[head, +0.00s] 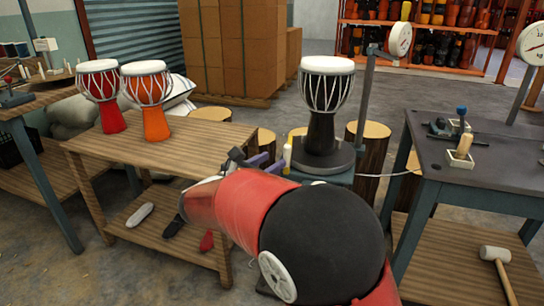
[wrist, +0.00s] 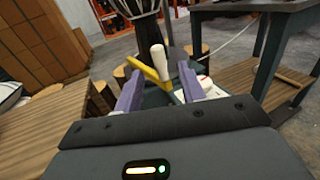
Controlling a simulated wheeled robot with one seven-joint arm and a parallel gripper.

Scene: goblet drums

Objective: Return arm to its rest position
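My arm reaches forward from the bottom of the head view, its red and black links hiding part of the floor and the low table. My gripper (head: 265,161) is beside the right end of the wooden table, left of the scale. Its two purple fingers stand apart. In the wrist view my gripper (wrist: 160,92) is open, with a visible gap. A yellow bar and a white handle (wrist: 160,62) show beyond the gap, and I see no object gripped. A black goblet drum (head: 324,95) stands upright on the scale's dark round platform (head: 320,161).
Red (head: 101,90) and orange (head: 151,95) drums stand on the wooden table (head: 190,138). A dark workbench (head: 480,165) is at right, with a mallet (head: 495,255) on its lower shelf. Log stumps (head: 375,135) stand behind the scale. Cardboard boxes (head: 235,45) are stacked behind.

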